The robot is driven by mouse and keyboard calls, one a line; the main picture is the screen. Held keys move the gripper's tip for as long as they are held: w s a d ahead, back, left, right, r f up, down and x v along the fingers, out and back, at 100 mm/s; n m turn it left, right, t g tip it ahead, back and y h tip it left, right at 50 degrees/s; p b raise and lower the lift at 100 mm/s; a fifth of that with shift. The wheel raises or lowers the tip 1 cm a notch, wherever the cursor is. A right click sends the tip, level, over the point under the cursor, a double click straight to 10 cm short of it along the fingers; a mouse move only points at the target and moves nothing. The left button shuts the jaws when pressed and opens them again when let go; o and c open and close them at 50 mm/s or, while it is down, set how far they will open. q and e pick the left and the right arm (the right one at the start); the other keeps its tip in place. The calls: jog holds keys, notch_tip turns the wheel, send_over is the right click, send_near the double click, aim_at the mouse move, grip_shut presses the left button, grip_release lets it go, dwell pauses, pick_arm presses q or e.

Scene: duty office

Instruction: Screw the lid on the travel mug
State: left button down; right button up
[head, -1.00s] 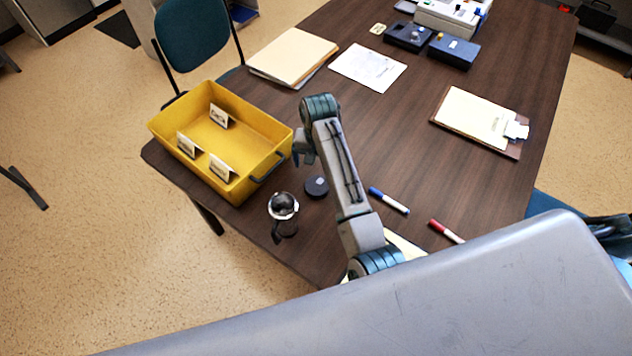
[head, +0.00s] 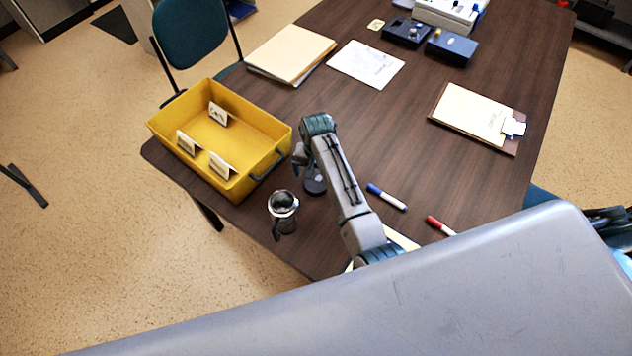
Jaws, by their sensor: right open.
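The travel mug (head: 284,213) stands upright near the table's front left corner, with a bright steel rim, a dark inside and a handle toward the front. Its top is open. The lid (head: 316,188) is a small dark disc lying on the table just right of and behind the mug, partly covered by my right arm. My right gripper (head: 299,164) is open and points down beside the lid, at its upper left. The arm hides much of the fingers, and I cannot tell whether they touch the lid. My left gripper is out of the picture.
A yellow bin (head: 250,136) with white cards stands close behind the mug. A blue marker (head: 387,197) and a red marker (head: 440,226) lie to the right. A clipboard (head: 478,118), papers (head: 366,65) and folders (head: 290,54) lie farther back. The table's middle is clear.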

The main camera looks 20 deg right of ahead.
aim_at(316, 182)
jog(key=shift+f+p, duration=0.55)
jog(key=shift+f, duration=1.65)
jog(key=shift+s, duration=0.1)
jog(key=c, duration=1)
